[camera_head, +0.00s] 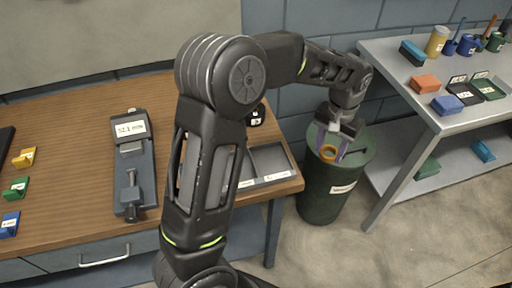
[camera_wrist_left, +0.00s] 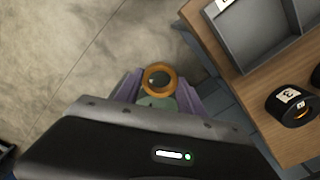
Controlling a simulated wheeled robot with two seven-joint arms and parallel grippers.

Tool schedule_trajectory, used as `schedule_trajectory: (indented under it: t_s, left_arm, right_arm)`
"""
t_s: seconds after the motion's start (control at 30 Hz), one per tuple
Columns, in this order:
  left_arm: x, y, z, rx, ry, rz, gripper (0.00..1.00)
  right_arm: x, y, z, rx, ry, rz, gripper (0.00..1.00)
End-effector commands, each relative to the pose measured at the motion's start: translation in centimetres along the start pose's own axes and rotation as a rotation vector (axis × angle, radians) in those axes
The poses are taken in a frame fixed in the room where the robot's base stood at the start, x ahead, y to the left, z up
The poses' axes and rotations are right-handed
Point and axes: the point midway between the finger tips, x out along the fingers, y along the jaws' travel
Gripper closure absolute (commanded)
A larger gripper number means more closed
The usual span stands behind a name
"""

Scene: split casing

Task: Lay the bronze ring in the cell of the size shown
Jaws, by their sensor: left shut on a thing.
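The bronze ring (camera_head: 328,153) is between the purple fingertips of my left gripper (camera_head: 337,149), which is shut on it. In the head view the ring shows against the green bin; its height above the bin is hard to tell. The ring also shows in the left wrist view (camera_wrist_left: 147,77), gripped at its sides. The grey tray with cells (camera_head: 272,182) lies at the table's right edge, partly hidden by my left arm. Its corner shows in the wrist view (camera_wrist_left: 231,52). A measuring device (camera_head: 133,165) has a display that seems to read 52.1 mm. My right gripper is not in view.
The green bin (camera_head: 322,198) stands on the floor between the wooden table (camera_head: 77,123) and a grey shelf table (camera_head: 398,103) with several boxes. A black round thing marked 3 (camera_wrist_left: 279,104) lies beside the tray. Several coloured blocks (camera_head: 16,188) lie at the left.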

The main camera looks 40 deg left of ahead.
Motion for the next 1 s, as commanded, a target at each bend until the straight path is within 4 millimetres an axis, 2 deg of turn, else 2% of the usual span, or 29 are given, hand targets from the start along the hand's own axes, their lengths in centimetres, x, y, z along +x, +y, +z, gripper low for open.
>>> schedule_trajectory:
  t_s: [0.37,0.47,0.57,0.7,0.8,0.9,1.0]
  left_arm:
    - [-0.3,-0.4,0.2,-0.015,0.002,0.000,1.00]
    - [-1.4,-1.9,0.9,-0.071,0.005,-0.002,1.00]
    - [-3.3,-4.5,2.5,-0.176,0.009,-0.004,1.00]
    - [-6.0,-8.6,6.0,-0.365,0.009,-0.002,1.00]
    - [-7.5,-10.8,8.5,-0.482,0.006,0.000,1.00]
    - [-8.2,-12.0,10.0,-0.552,0.003,0.001,1.00]
    - [-8.4,-12.3,10.5,-0.575,0.000,0.001,1.00]
  right_arm:
    - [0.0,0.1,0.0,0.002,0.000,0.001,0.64]
    - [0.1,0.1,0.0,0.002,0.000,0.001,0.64]
    - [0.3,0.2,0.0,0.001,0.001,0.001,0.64]
    - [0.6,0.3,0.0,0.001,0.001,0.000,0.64]
    - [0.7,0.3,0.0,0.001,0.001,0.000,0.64]
    - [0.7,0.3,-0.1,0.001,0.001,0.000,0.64]
    - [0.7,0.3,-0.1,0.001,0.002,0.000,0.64]
